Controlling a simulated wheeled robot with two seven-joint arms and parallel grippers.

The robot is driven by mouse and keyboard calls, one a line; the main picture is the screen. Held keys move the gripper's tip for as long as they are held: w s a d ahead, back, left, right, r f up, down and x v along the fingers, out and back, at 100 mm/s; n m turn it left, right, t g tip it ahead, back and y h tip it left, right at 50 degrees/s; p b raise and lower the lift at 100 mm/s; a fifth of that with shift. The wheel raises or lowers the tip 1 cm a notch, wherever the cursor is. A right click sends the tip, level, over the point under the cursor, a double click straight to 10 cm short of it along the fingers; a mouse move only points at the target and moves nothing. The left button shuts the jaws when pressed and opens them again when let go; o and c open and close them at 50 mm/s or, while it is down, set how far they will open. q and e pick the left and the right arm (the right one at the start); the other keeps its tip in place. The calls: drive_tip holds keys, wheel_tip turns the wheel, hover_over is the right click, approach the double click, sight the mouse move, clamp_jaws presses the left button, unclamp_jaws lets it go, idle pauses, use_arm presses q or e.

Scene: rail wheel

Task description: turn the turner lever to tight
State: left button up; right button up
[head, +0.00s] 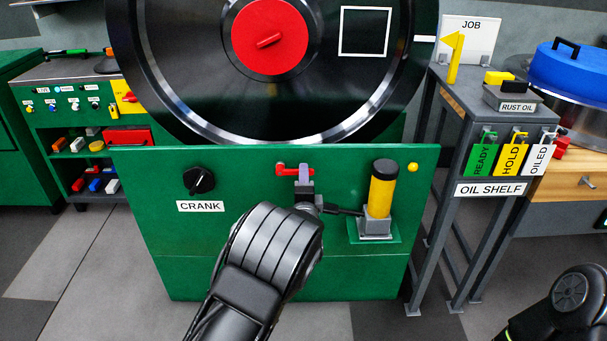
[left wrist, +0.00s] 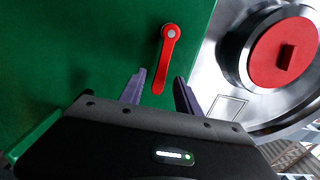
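A red lever (head: 290,169) is on the upper part of the green machine front (head: 180,235), with no label visible on it. In the left wrist view the red lever (left wrist: 169,50) has a round pivot and an arm hanging toward my gripper. My left gripper (left wrist: 161,78) is open, its two purple-grey fingers on either side of the lever's free end. I cannot tell whether they touch it. In the head view my left gripper (head: 304,174) covers the lever's right end. My right gripper is not in view; only part of that arm shows at bottom right.
A black crank knob (head: 199,180) sits left of the lever. A yellow and black cylinder (head: 381,190) on a grey base stands to the right. A large dark wheel (head: 200,70) with a red hub (head: 270,38) rises behind the panel. The oil shelf (head: 490,188) is further right.

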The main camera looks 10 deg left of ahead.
use_arm(q)
drive_tip(key=shift+x, duration=1.65)
drive_tip(key=shift+c, duration=0.2)
clamp_jaws()
